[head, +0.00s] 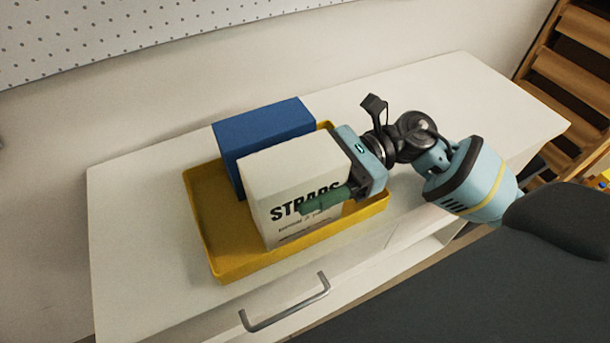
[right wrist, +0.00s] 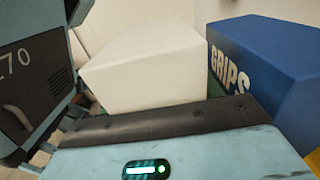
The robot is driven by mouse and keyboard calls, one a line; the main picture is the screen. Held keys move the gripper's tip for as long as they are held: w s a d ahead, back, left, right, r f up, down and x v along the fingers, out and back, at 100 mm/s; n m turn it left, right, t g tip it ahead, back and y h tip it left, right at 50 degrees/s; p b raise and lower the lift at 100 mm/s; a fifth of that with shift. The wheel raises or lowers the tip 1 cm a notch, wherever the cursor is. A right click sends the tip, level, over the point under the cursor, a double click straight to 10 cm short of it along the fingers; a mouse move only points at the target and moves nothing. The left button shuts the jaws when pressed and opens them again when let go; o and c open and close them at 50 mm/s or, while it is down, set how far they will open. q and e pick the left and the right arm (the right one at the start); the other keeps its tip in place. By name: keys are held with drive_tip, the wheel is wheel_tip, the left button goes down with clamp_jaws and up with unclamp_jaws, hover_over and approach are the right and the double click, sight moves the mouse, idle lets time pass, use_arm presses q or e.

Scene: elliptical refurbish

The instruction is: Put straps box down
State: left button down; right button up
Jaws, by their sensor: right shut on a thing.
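The white straps box (head: 291,177) shows its dark "STRAPS" lettering in the head view. It is in or just above the yellow tray (head: 232,262); I cannot tell whether its base touches the tray floor. My right gripper (head: 327,198) comes from the right and is shut on the box, with one green finger across its lettered front. The box's white top also fills the middle of the right wrist view (right wrist: 143,58), close beyond the gripper body. The gripper's far finger is hidden behind the box. My left gripper is not in view.
A blue box (head: 264,126) stands in the tray behind the straps box; the right wrist view shows "GRIPS" on it (right wrist: 268,55). The tray sits on a white cabinet top (head: 135,230) with a metal drawer handle (head: 287,306). Free surface lies left and right of the tray.

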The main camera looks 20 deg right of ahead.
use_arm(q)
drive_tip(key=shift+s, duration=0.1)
use_arm(e)
drive_tip(key=shift+f, duration=0.1)
drive_tip(key=o, duration=1.2)
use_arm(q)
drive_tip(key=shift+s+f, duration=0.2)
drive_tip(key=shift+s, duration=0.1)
use_arm(e)
drive_tip(key=shift+d+r, duration=0.15)
drive_tip(key=shift+r, duration=0.05)
drive_tip(key=d+b, duration=0.1)
drive_tip(key=d, duration=0.4)
drive_tip(key=d+b, duration=0.2)
drive_tip(key=d, duration=0.3)
drive_tip(key=shift+w+d+f, duration=0.2)
drive_tip(key=shift+d, duration=0.05)
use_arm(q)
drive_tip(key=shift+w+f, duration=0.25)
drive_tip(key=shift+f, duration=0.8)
use_arm(e)
drive_tip(key=shift+d+r, duration=0.15)
drive_tip(key=shift+d, duration=0.5)
